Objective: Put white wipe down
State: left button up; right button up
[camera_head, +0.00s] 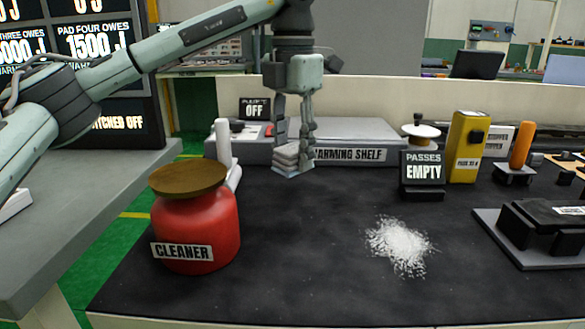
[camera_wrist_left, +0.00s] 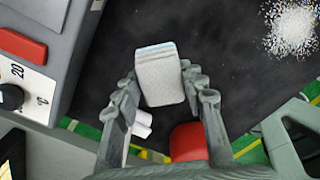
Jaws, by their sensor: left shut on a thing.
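The white wipe (camera_head: 290,157) is a small pale pad, layered or folded, with a bluish edge. My left gripper (camera_head: 292,140) is shut on it and holds it in front of the left part of the warming shelf (camera_head: 335,155). In the left wrist view the wipe (camera_wrist_left: 160,77) sits between the two fingers (camera_wrist_left: 163,88), with the dark bench top beyond. Whether its lower edge touches the bench is unclear. My right gripper is not in view.
A red cleaner jar (camera_head: 197,225) with a brown lid stands at front left, white rolled items (camera_head: 228,150) behind it. White powder (camera_head: 399,247) lies right of the middle. A black "PASSES EMPTY" stand (camera_head: 422,170) is at back right. The dark bench top (camera_head: 300,250) is clear between jar and powder.

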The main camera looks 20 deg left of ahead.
aim_at(293, 170)
pick_arm(q)
notch_tip(293, 170, down, 3)
jog(key=shift+f, duration=0.4)
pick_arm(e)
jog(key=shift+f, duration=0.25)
pick_arm(q)
jog(key=shift+f, duration=0.2)
jog(key=o, duration=1)
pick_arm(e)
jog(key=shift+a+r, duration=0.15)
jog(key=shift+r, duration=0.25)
pick_arm(q)
jog(key=shift+r, duration=0.15)
